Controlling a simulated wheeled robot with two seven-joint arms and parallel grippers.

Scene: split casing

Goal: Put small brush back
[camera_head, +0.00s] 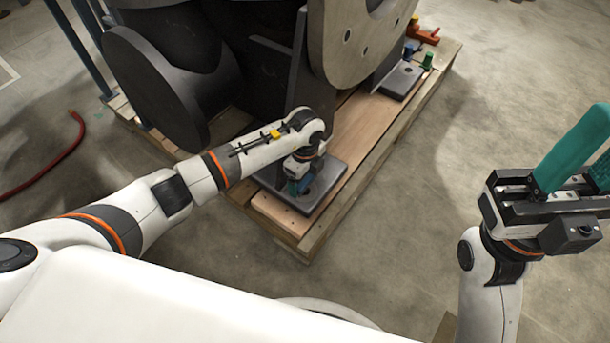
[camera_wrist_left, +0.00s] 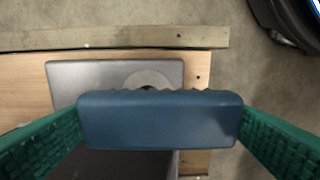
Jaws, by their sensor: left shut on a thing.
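My left gripper (camera_head: 297,187) is over the grey foot plate (camera_head: 325,192) at the near end of the pallet. Its green fingers are shut on a blue block-like thing with a wavy far edge, likely the small brush (camera_wrist_left: 160,120). In the left wrist view the brush spans between the two fingers, above the grey plate (camera_wrist_left: 95,76) and in front of a pale round ring (camera_wrist_left: 147,79). I cannot tell whether the brush touches the plate. Its underside is hidden. My right gripper (camera_head: 583,158) is at the right, its green fingers apart, with nothing seen between them.
The wooden pallet (camera_head: 307,240) carries a large dark casing with a pale round flange (camera_head: 345,40). A second grey plate (camera_head: 402,80), a green item (camera_head: 427,61) and an orange-red tool (camera_head: 425,36) are at its far end. A red hose (camera_head: 45,180) lies left. Floor right of the pallet is clear.

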